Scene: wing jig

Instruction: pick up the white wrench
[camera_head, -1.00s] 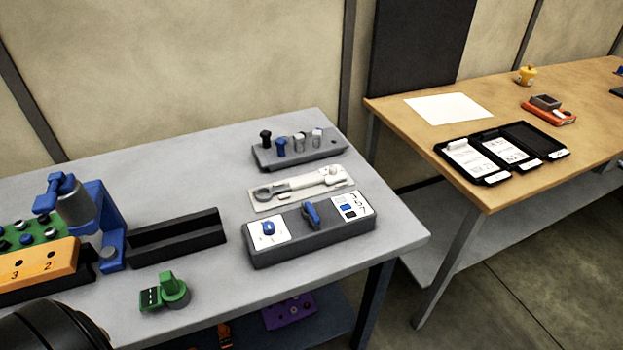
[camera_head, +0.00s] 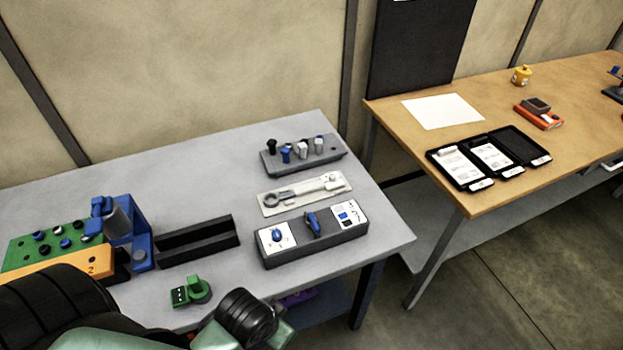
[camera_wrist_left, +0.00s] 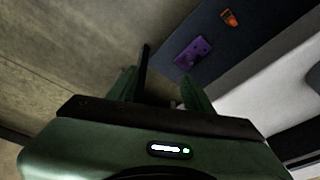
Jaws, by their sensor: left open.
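The white wrench (camera_head: 303,189) lies in a pale flat holder (camera_head: 291,207) on the grey table in the head view. Its ring end points left. In the head view my left arm reaches in from the bottom left, with its wrist in front of the table's near edge, well short of the wrench. My left gripper (camera_wrist_left: 160,86) shows in the left wrist view with its fingers apart and nothing between them. The wrench is not visible in that view. My right gripper is not in view.
A dark grey box with blue knobs (camera_head: 290,248) stands in front of the wrench holder. A grey peg block (camera_head: 322,160) stands behind it. A black channel (camera_head: 197,250) and a green part (camera_head: 191,291) are to the left. A purple part (camera_wrist_left: 192,52) lies on the lower shelf.

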